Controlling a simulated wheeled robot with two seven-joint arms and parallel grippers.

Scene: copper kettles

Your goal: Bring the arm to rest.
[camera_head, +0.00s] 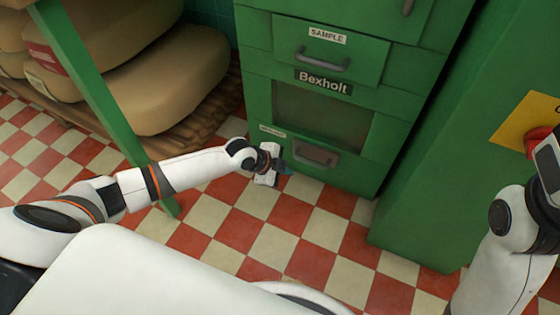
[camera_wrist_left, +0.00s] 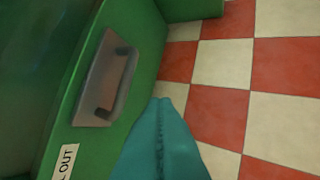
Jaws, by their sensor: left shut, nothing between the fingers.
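My left arm (camera_head: 160,180) reaches in from the left, low in front of the green cabinet. My left gripper (camera_head: 287,171) is shut and empty beside the cabinet's lower part, near the lower handle. Its teal fingers (camera_wrist_left: 162,145) show closed together in the left wrist view, over the floor beside the cabinet front. My right arm (camera_head: 500,240) is at the right edge of the head view; I cannot make out its gripper's fingers.
The green cabinet (camera_head: 262,75) has a "SAMPLE" drawer (camera_head: 325,50), a "Bexholt" label (camera_head: 323,82) and a lower handle (camera_head: 316,154), also in the wrist view (camera_wrist_left: 112,85). Sacks (camera_head: 170,80) lie on a pallet behind a green table leg (camera_head: 95,90). Checkered floor (camera_head: 270,245) is open in front.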

